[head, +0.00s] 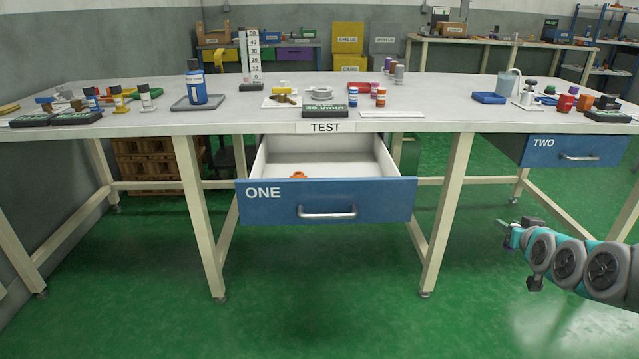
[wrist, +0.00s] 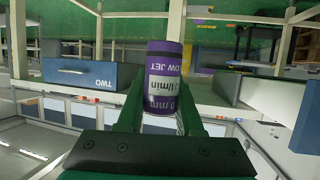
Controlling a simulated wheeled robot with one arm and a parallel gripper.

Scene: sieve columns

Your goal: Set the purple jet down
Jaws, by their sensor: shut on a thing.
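The purple jet (wrist: 163,85) is a purple cylinder with a dark band, a white band and printed lettering that includes "LOW JET". In the wrist view it sits between the two green fingers of my gripper (wrist: 161,108), which is shut on it. In the head view my gripper (head: 507,234) is at the lower right, in front of the table and below its top, over the green floor.
Drawer ONE (head: 384,202) is pulled open with an orange thing (head: 299,175) inside; drawer TWO (head: 542,151) looks shut. The white tabletop (head: 445,96) holds a blue bottle (head: 195,86) on a grey tray, a measuring scale (head: 250,60) and several small containers. Clear patches lie between them.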

